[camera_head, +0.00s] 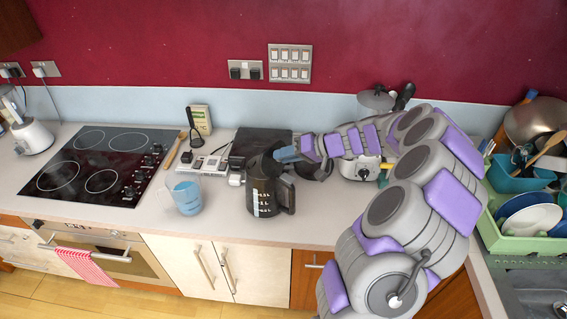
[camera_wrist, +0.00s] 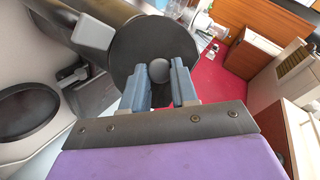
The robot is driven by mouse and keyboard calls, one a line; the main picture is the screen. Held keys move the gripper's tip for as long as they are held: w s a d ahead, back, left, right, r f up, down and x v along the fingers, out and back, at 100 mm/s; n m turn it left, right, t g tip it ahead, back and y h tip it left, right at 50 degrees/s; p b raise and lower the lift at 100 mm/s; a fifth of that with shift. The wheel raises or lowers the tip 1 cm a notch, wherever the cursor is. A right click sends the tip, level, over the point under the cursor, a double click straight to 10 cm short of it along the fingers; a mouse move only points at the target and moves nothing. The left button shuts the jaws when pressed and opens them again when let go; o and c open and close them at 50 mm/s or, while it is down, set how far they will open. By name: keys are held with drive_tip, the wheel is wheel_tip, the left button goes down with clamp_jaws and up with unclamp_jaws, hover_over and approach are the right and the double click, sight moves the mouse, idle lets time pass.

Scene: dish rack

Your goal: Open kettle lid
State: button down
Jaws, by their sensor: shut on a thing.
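A dark kettle (camera_head: 265,198) with white level marks stands upright on the counter, its handle to the right. In the wrist view its round dark lid (camera_wrist: 140,48) faces the camera, with a small round knob (camera_wrist: 159,72) in the middle. My gripper (camera_wrist: 160,80) has its two blue-grey fingers on either side of the knob, shut on it. In the head view my gripper (camera_head: 281,154) is at the kettle's top, coming from the right. The fingers partly cover the lid there, so I cannot tell how far it is raised.
A black hob (camera_head: 100,165) is farther left. Behind are a socket strip (camera_head: 205,163) and a dark board (camera_head: 262,138). A green dish rack (camera_head: 505,240) is at the right.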

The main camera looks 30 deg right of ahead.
drive_tip(key=shift+s+d+f+t+b, duration=0.1)
drive_tip(key=shift+s+f+t+b, duration=0.3)
drive_tip(key=shift+b, duration=0.65)
drive_tip(key=shift+r, duration=0.1)
drive_tip(key=c, duration=1)
unclamp_jaws()
drive_tip(key=shift+w, duration=0.15)
drive_tip(key=shift+c, duration=0.2)
drive_tip(key=shift+o, duration=0.9)
drive_tip(key=shift+r, duration=0.1)
drive_tip(key=p+v, duration=0.1)
drive_tip(key=v, duration=1.6)
drive_tip(key=shift+d+f, duration=0.2)
drive_tip(key=shift+d, duration=0.25)
